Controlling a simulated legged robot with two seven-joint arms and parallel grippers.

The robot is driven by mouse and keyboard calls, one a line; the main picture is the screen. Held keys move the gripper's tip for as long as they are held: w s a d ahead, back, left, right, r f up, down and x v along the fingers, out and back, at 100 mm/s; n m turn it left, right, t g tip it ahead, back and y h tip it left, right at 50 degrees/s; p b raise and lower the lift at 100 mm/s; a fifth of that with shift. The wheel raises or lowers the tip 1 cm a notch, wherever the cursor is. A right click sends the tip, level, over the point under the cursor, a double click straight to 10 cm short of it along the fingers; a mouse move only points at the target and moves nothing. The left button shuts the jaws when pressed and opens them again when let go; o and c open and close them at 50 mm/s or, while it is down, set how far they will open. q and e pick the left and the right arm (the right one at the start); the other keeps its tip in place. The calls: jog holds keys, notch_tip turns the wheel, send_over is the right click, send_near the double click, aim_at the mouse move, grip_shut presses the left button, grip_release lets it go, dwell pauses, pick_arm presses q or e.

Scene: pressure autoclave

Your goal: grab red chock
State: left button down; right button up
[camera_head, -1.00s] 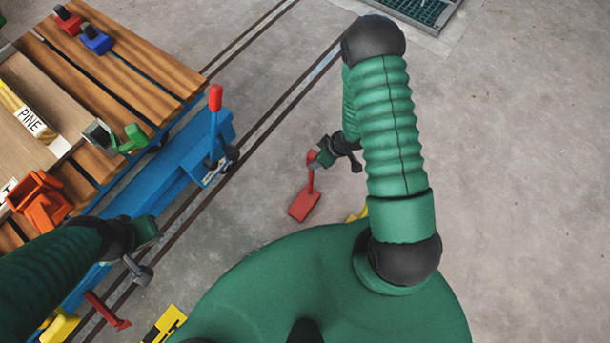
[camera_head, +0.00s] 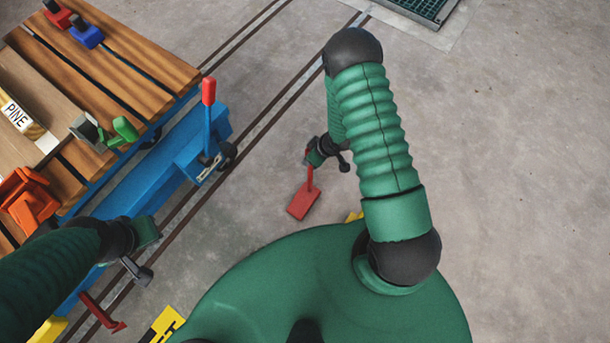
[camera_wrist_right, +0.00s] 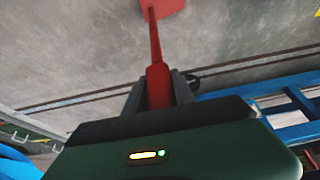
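A red chock (camera_head: 303,200) with an upright handle shows in the middle of the head view, beside the blue cart and in front of my base. My right gripper (camera_head: 312,156) is at the top of its handle. In the right wrist view the handle (camera_wrist_right: 157,80) lies between the two fingers of my right gripper (camera_wrist_right: 160,88), with little or no gap. Whether they press on it is not clear. I cannot tell whether the chock touches the floor. My left gripper (camera_head: 150,234) is near the cart's side; its fingers are not clear.
A blue cart (camera_head: 185,145) with a wooden top fills the left, with a red-tipped lever (camera_head: 208,92) at its corner. A floor grate (camera_head: 425,10) is at the top. Floor on the right is clear.

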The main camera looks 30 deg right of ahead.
grip_shut()
jog(key=shift+w, duration=0.1)
dwell(0.8)
